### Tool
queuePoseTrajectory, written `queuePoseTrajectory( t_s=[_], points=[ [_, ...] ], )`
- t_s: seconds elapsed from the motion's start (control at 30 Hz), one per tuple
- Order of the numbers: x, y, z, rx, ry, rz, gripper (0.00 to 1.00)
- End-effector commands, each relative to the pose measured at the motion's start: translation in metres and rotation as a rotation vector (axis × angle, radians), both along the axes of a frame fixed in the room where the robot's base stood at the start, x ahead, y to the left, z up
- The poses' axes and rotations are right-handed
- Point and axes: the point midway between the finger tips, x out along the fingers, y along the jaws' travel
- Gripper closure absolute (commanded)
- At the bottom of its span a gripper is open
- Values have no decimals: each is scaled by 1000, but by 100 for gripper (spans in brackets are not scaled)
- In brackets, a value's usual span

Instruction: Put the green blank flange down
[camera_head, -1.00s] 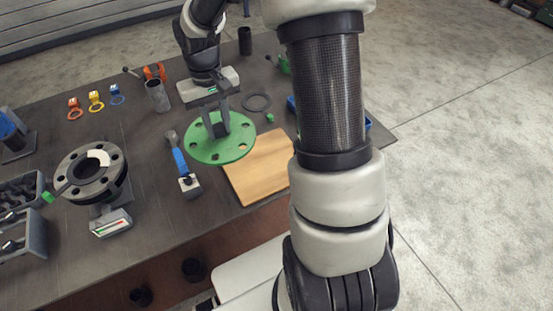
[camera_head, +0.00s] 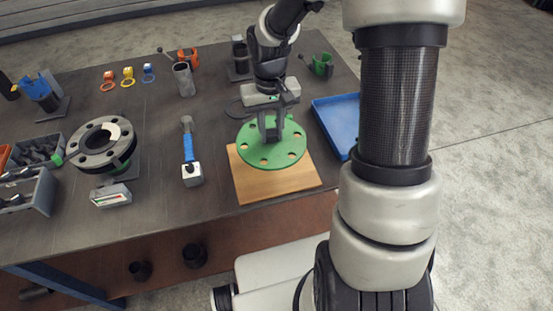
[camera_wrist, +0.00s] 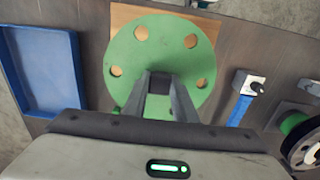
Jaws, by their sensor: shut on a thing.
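The green blank flange (camera_head: 257,151) is a flat round disc with several bolt holes and a raised dark block at its middle. My gripper (camera_head: 271,137) is shut on that middle block, from above. The flange is over the wooden board (camera_head: 255,187) near the table's front edge; I cannot tell whether it touches the board. In the wrist view the flange (camera_wrist: 140,58) fills the middle, with my gripper's fingers (camera_wrist: 158,85) on its hub and the board (camera_wrist: 124,14) showing behind it.
A blue tray (camera_head: 338,122) lies right of the board. A blue-handled hammer (camera_head: 190,160) lies to the left. Farther left stands the pipe flange (camera_head: 101,140) on its support, with a tool tray (camera_head: 35,180) beyond. Grey table is clear between hammer and pipe.

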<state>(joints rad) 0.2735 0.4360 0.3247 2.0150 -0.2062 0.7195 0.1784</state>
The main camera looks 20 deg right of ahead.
Motion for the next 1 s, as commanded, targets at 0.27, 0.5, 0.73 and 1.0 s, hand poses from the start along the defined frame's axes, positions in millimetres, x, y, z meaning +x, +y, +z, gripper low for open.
queuePoseTrajectory(
  t_s=[0.27, 0.5, 0.73, 1.0],
  points=[
    [0, 1, -46, 1, 2, 0, 100],
    [0, 0, -62, 0, 1, 1, 100],
    [0, 0, -90, 0, 1, 0, 100],
    [0, 0, -91, 0, -1, 0, 100]
  ],
)
